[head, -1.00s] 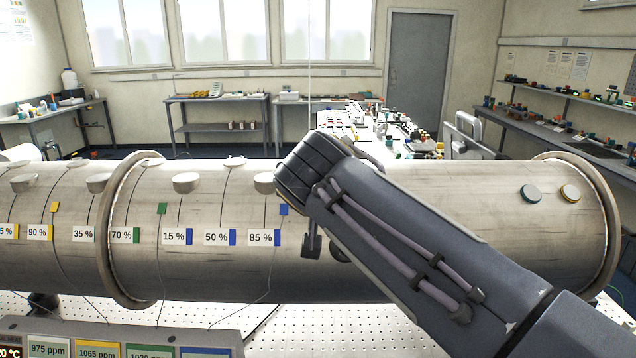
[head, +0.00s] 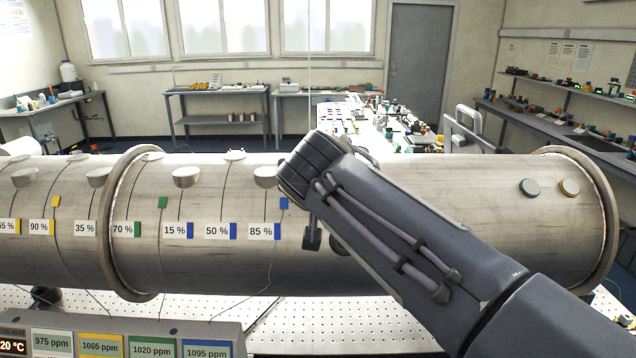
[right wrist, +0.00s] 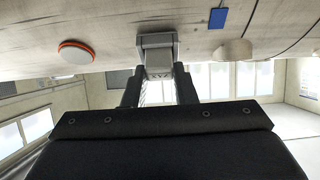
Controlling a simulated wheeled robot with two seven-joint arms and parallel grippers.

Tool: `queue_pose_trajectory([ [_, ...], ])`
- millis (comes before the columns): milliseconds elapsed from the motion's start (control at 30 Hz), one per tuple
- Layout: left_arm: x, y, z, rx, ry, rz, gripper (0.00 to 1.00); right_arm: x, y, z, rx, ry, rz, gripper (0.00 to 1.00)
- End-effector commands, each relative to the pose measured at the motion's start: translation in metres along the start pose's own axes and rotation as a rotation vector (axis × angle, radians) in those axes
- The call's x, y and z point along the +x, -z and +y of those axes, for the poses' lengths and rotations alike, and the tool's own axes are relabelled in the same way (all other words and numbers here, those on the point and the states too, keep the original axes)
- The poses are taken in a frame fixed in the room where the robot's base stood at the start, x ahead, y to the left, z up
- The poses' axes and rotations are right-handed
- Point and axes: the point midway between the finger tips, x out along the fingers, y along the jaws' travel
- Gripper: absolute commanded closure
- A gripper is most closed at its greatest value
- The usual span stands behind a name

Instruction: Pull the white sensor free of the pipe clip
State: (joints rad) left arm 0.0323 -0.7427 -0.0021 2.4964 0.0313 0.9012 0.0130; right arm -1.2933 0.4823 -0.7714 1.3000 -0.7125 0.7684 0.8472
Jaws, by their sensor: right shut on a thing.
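The big metal pipe (head: 450,220) lies across the head view. My right gripper's wrist and arm cover part of its front, and one dark finger (head: 312,237) shows below the wrist. In the right wrist view, my right gripper (right wrist: 158,76) points at the pipe and is shut on a pale grey-white block, the white sensor (right wrist: 157,50), which sits against the pipe surface. I cannot tell the sensor from the clip there, and no gap to the pipe is clear. In the head view the sensor is hidden behind my arm. My left gripper is not in view.
Several white knobs (head: 186,177) and percentage labels (head: 218,231) line the pipe's left part. An orange-rimmed disc (right wrist: 76,52) is near the gripper. A display panel (head: 115,338) stands at front left. A perforated table top (head: 330,322) lies below the pipe.

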Motion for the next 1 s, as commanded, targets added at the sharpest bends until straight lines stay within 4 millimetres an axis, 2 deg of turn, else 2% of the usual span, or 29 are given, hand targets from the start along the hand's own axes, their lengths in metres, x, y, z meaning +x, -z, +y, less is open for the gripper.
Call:
queue_pose_trajectory([
  [600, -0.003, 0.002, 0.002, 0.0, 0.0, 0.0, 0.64, -0.021, 0.013, 0.0, 0.0, 0.001, 0.001, 0.98],
  [1000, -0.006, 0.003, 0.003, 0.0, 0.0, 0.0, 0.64, -0.023, 0.017, 0.0, 0.0, 0.0, 0.001, 0.98],
])
